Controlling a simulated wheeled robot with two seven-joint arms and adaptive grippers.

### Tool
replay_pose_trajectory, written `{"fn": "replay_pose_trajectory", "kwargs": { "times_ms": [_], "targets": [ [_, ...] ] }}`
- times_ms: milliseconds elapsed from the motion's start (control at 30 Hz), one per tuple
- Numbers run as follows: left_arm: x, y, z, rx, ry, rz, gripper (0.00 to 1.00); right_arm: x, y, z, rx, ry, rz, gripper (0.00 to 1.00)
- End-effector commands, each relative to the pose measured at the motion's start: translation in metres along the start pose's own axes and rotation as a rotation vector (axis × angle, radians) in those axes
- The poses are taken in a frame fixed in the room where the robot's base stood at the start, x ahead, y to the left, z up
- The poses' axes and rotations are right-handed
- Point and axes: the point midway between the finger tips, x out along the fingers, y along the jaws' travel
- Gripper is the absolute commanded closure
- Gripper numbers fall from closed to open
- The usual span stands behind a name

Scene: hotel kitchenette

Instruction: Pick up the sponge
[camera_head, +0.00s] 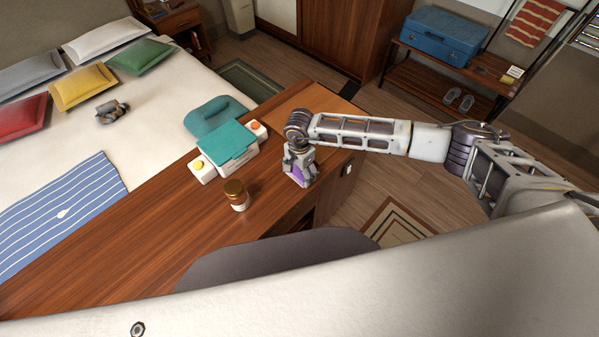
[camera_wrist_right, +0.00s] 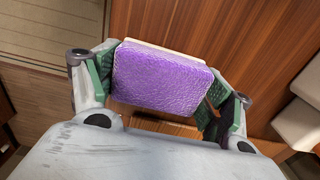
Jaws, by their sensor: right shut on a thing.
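The sponge (camera_wrist_right: 160,78) is a purple block with a pale layer along its far edge. It lies between the two fingers of my right gripper (camera_wrist_right: 165,88) in the right wrist view, and the gripper is shut on it. In the head view my right gripper (camera_head: 300,165) is at the wooden counter's right edge, with the purple sponge (camera_head: 297,175) showing between its fingers. The gripper hides part of the sponge there. I cannot tell whether the sponge touches the counter. My left gripper is not in view.
A grey rounded shape (camera_head: 280,255) is in front. The counter's left part is clear.

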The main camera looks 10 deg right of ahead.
Motion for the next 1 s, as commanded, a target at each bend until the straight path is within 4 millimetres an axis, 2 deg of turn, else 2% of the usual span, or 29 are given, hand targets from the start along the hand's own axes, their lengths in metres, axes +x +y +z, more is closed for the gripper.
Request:
{"fn": "replay_pose_trajectory", "kwargs": {
  "times_ms": [167,600,800,1000],
  "targets": [
    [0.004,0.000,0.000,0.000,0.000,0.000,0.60,-0.018,-0.001,0.000,0.000,0.000,-0.003,0.33],
    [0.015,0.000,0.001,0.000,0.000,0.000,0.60,-0.079,0.000,0.000,0.000,0.001,-0.002,0.33],
    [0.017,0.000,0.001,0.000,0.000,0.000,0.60,-0.092,0.000,0.000,0.000,0.001,0.000,0.33],
    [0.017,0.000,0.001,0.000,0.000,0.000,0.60,-0.094,0.000,0.000,0.000,0.001,0.000,0.33]
  ]
}}
